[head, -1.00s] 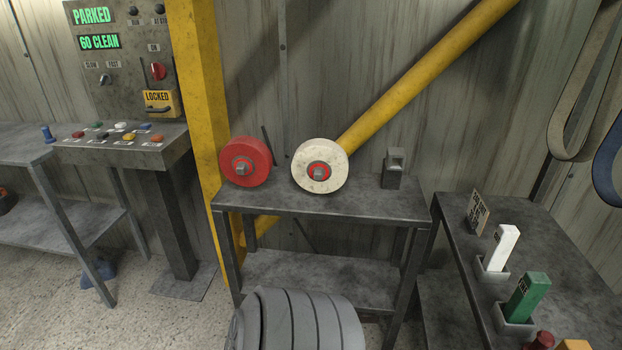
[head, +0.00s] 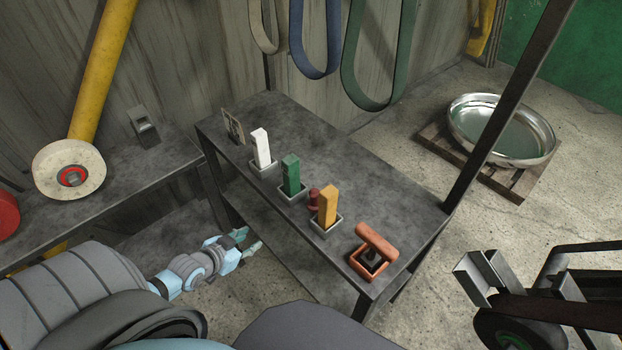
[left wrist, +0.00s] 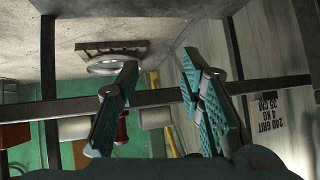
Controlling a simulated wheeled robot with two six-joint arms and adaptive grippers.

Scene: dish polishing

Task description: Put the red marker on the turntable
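A small dark red knobbed peg (head: 314,201), which looks like the red marker, stands on the grey table (head: 275,110) between the green and yellow blocks. The yellow block partly covers it. A dark red piece (left wrist: 122,128) shows behind a finger in the left wrist view and may be the same peg. My left gripper (head: 246,242) is low beside the table's near-left edge, fingers apart and empty. The left wrist view shows its two teal fingers (left wrist: 162,102) spread with nothing between them. My right gripper is in no view. I cannot make out a turntable.
A white block (head: 261,149), green block (head: 291,175), yellow block (head: 328,207) and tilted orange block (head: 376,242) stand in holders on the table. A shiny dish (head: 502,130) rests on a pallet at the back right. A dark wheeled frame (head: 560,310) is at lower right.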

